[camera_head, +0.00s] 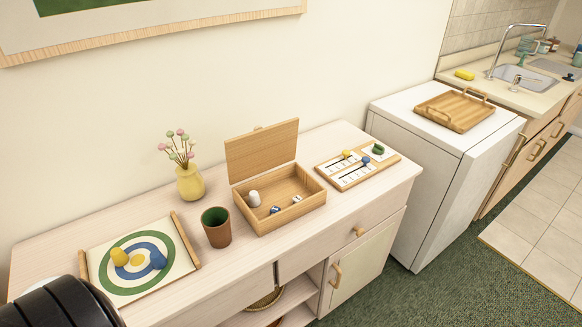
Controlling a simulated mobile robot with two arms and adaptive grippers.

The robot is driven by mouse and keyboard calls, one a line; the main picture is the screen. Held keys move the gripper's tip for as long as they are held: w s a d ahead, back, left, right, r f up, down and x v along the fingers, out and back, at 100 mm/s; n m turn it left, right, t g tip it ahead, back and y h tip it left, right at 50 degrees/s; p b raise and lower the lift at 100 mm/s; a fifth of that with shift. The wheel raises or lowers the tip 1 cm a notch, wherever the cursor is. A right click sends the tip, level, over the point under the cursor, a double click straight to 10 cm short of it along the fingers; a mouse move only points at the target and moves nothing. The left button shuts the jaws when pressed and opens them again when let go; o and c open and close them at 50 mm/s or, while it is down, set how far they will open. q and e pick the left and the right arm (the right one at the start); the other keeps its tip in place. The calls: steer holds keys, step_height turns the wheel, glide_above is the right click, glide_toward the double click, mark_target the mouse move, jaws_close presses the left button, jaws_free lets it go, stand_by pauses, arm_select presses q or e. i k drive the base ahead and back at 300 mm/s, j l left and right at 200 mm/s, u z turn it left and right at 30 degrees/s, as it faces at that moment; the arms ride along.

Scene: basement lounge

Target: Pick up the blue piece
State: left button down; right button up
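A blue piece (158,260) lies on the right part of a tray-like board (108,284) with green, blue and yellow rings, at the left of the sideboard. A yellow piece (119,257) lies on the same board, left of it. Another small blue piece (366,160) sits on a wooden scoring board (336,176) at the sideboard's right end, near a small yellow piece (346,154). A black rounded part at the lower left is my own arm, close to the ring board's front left corner. No fingertips of either gripper show.
An open wooden box (285,222) holds a white cup and dice. A brown cup (217,234) and a yellow flower vase (190,184) stand between board and box. A wooden tray (455,112) lies on the white cabinet (420,107). Green carpet (440,290) is clear.

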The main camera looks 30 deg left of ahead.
mark_target(158, 262)
steer(key=k+j+u, duration=0.1)
steer(key=u, duration=0.35)
steer(key=j+u, duration=0.1)
steer(key=u, duration=0.3)
steer(key=k+j+u, duration=0.1)
steer(key=u, duration=0.35)
steer(key=j+u, duration=0.15)
steer(key=u, duration=0.3)
